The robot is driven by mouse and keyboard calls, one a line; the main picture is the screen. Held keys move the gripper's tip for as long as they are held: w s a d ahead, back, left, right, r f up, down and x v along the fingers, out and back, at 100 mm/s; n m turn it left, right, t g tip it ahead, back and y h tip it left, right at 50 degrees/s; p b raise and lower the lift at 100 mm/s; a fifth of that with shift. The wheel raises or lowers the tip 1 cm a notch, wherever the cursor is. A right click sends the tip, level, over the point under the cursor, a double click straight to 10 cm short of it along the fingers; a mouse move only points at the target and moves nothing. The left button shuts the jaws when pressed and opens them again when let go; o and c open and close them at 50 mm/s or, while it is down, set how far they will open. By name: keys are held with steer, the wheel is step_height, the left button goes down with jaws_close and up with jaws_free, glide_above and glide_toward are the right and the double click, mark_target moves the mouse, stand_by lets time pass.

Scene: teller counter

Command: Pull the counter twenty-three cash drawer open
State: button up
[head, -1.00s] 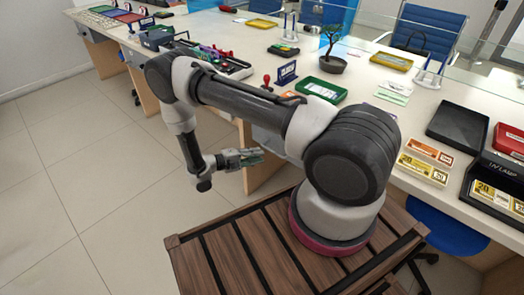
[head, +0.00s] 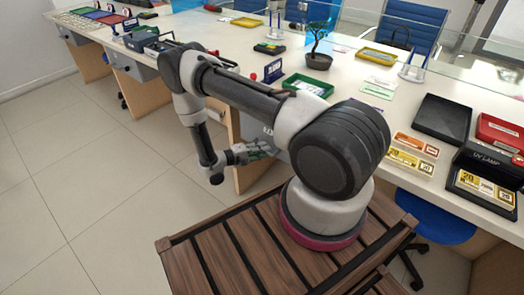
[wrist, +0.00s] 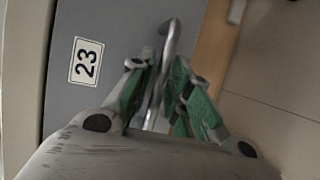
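The counter twenty-three drawer has a grey front (wrist: 100,25) with a white "23" label (wrist: 86,62) in the wrist view. Its curved metal bar handle (wrist: 168,42) stands out from the front. My gripper (wrist: 162,72) has green-padded fingers on either side of the handle. The fingers are apart, with a gap visible on the right; whether the left finger touches the handle I cannot tell. In the head view my gripper (head: 252,152) is below the counter edge, by a grey front partly hidden by my arm.
The white counter (head: 350,98) carries a green tray (head: 307,86), a potted plant (head: 318,58) and a black case (head: 443,120). A wooden counter panel (head: 252,172) is close to my gripper. Tiled floor (head: 90,190) is open at left.

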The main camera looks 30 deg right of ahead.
jaws_close()
